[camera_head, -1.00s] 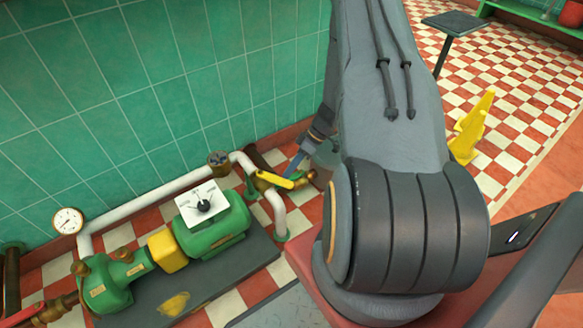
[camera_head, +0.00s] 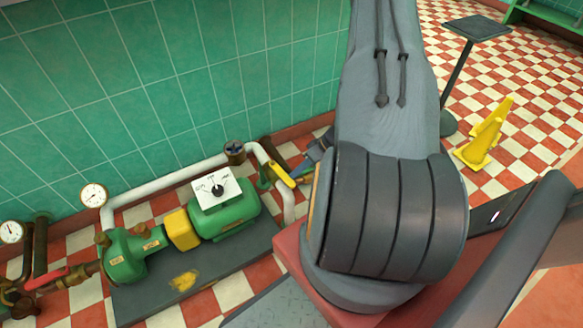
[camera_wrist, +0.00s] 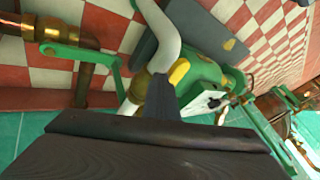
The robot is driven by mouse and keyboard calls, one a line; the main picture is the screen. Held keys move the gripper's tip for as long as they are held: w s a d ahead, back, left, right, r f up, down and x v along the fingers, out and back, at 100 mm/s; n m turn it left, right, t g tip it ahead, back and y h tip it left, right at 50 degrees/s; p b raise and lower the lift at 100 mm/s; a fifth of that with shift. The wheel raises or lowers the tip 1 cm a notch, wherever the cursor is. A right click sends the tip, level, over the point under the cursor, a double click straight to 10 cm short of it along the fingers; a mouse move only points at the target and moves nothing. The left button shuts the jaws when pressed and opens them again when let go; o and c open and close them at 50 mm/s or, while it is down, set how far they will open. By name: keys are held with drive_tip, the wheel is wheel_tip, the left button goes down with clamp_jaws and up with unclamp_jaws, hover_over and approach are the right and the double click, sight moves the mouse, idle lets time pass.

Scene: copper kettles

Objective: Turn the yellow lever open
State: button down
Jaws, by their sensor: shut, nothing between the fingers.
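The yellow lever (camera_head: 282,175) sits on the valve at the right end of the white pipe, slanting down to the right in the head view. In the wrist view a rounded yellow end (camera_wrist: 179,72) shows just beyond my fingers, likely the lever. My gripper (camera_head: 304,168) is just right of the lever in the head view, partly hidden behind my arm. In the wrist view my gripper (camera_wrist: 160,84) is shut and empty, its dark fingers close beside the yellow end. I cannot tell whether they touch it.
A green pump (camera_head: 228,222) with a white dial plate (camera_head: 216,192) stands left of the valve on a dark base (camera_head: 258,242). A red lever (camera_head: 47,279) and gauges are farther left. The tiled wall (camera_head: 180,80) is close behind.

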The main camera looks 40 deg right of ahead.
drive_tip(key=shift+s+a, duration=0.25)
drive_tip(key=shift+a, duration=0.75)
drive_tip(key=s+d+r+p, duration=0.1)
drive_tip(key=s+d+r, duration=0.3)
drive_tip(key=d+r, duration=0.4)
drive_tip(key=shift+s+d, duration=0.4)
drive_tip(key=shift+d, duration=0.05)
